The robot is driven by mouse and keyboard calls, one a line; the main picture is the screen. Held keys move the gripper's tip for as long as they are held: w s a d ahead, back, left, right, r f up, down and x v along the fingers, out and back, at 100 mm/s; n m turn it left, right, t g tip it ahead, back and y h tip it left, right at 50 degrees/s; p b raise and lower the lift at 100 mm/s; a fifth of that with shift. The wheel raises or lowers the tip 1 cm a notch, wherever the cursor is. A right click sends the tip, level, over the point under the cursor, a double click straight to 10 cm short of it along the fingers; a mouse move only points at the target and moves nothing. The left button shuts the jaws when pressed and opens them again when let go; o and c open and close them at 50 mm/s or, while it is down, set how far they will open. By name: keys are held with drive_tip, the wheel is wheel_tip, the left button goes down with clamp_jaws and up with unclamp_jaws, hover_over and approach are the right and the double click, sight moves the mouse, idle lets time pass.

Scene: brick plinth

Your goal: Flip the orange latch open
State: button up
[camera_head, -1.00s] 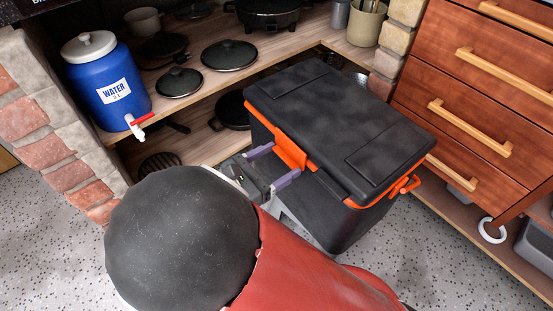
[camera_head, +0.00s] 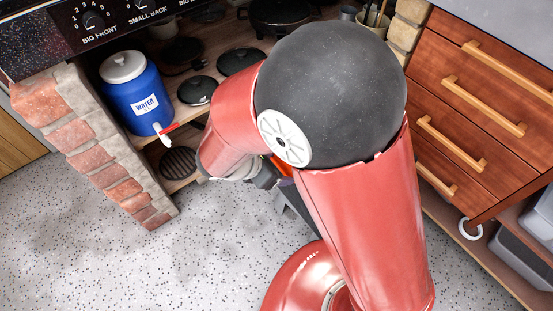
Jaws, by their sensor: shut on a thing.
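The black cool box (camera_head: 298,207) is almost wholly hidden behind my arm; only a dark sliver of its side shows. A small piece of orange, the latch (camera_head: 285,166), shows just below the round black joint of my arm. My gripper (camera_head: 268,177) is mostly hidden; a dark part of it shows right beside the orange piece. It is shut on the latch, but its fingertips are covered. I cannot tell the latch's angle.
Wooden drawers (camera_head: 480,100) with bar handles stand at the right. Speckled floor (camera_head: 130,260) is open at the lower left.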

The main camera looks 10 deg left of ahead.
drive_tip(key=shift+w+d+r+g+y+p, duration=0.15)
drive_tip(key=shift+r+g+y+p, duration=0.45)
drive_tip(key=shift+r+g+y, duration=0.6)
drive_tip(key=shift+f+g, duration=0.2)
drive_tip(key=shift+g, duration=0.1)
drive_tip(key=o, duration=1)
drive_tip(key=v, duration=0.8)
drive_tip(key=shift+d, duration=0.1)
